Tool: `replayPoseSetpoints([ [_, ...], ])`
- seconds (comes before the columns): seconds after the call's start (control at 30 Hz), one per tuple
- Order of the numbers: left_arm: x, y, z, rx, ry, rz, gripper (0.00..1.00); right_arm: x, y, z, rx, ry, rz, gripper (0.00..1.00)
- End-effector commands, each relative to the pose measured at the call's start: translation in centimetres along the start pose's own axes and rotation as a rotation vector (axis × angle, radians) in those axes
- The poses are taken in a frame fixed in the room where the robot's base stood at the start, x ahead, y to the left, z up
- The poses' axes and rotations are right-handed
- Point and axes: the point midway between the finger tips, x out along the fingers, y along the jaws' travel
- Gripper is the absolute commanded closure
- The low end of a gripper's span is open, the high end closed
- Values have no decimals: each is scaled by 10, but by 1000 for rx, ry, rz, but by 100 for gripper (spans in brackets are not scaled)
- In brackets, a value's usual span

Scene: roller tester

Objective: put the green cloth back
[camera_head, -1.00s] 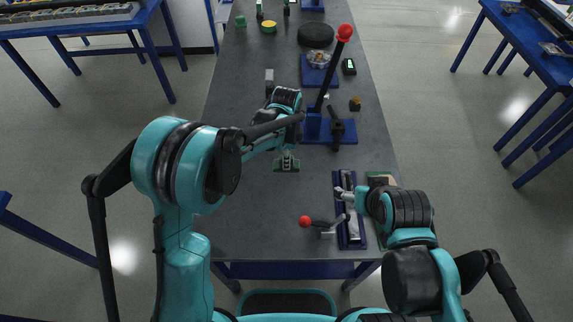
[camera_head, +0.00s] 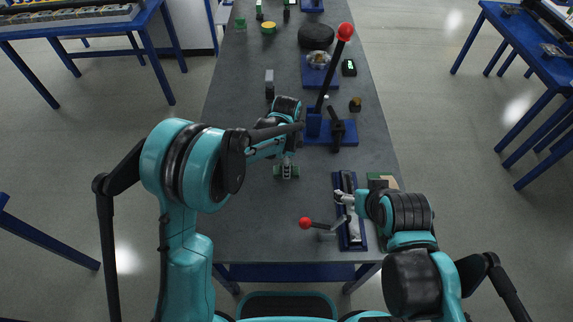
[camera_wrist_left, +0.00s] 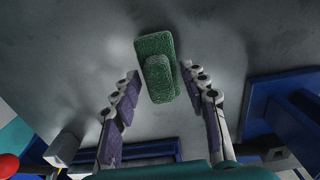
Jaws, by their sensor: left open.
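The green cloth (camera_wrist_left: 153,44) shows in the left wrist view as a textured pad with a smaller raised part on top. It is over the grey tabletop; I cannot tell surely whether it touches it. In the head view the cloth (camera_head: 280,172) is partly hidden by my left gripper (camera_head: 287,169). In the left wrist view my left gripper (camera_wrist_left: 160,76) is open, with one finger on each side of the cloth's near part and gaps visible. My right gripper (camera_head: 341,196) is over the dark blue rail fixture at the right; its fingers are too small to read.
The blue rail fixture (camera_head: 357,241) has a red-knobbed lever (camera_head: 306,223) beside it. A blue-based lever press (camera_head: 347,134) with a tall red-knobbed handle stands right of my left gripper. A grey block (camera_head: 269,84) stands behind. The table's left front area is clear.

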Motion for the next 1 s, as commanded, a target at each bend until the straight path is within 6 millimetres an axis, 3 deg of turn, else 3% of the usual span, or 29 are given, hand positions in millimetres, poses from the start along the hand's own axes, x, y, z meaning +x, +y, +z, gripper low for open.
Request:
replayPoseSetpoints([
  [0.53,-104,0,0,0,0,0,56,-24,0,-17,0,0,0,20],
  [0.7,-120,0,0,0,0,0,56,-26,0,-19,0,0,0,20],
  [0.87,-123,0,0,-1,0,0,56,-26,0,-19,0,0,0,20],
  [1.0,-132,6,9,-52,6,-18,56,-26,0,-19,0,0,0,20],
])
